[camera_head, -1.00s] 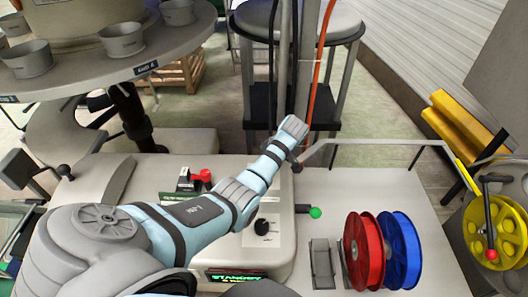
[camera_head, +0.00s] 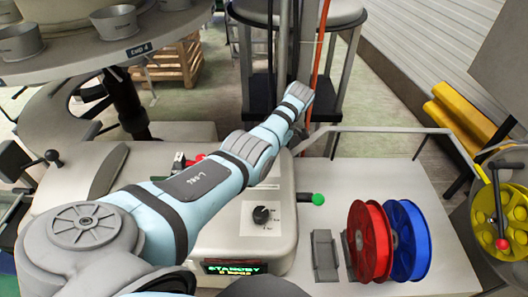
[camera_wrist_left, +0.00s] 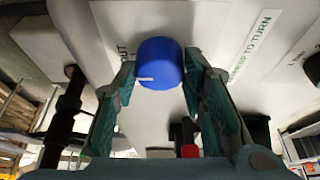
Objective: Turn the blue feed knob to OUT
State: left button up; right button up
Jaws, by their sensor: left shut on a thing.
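The blue feed knob (camera_wrist_left: 160,63) shows in the left wrist view on a pale panel. A short white mark on its side points to the left. A label that seems to read OUT (camera_wrist_left: 122,48) is to its left. My left gripper (camera_wrist_left: 159,68) has one finger on each side of the knob and is shut on it. In the head view my left arm reaches across the machine to the upper right; the blue knob and fingertips cannot be seen there. My right gripper is in neither view.
The machine's display (camera_head: 235,268) reads STANDBY, below a black dial (camera_head: 261,214). A green-tipped lever (camera_head: 318,199), a red spool (camera_head: 368,240) and a blue spool (camera_head: 408,240) are to the right. A round table with cups (camera_head: 115,18) stands at upper left. A grey rail (camera_head: 385,130) runs behind the spools.

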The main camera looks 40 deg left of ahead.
pick_arm(q)
jog(key=shift+s+f, duration=0.1)
jog(key=shift+s, duration=0.05)
jog(key=o, duration=1.2)
jog(key=shift+c, duration=0.2)
jog(key=v, duration=1.2)
jog(key=shift+a, duration=0.15)
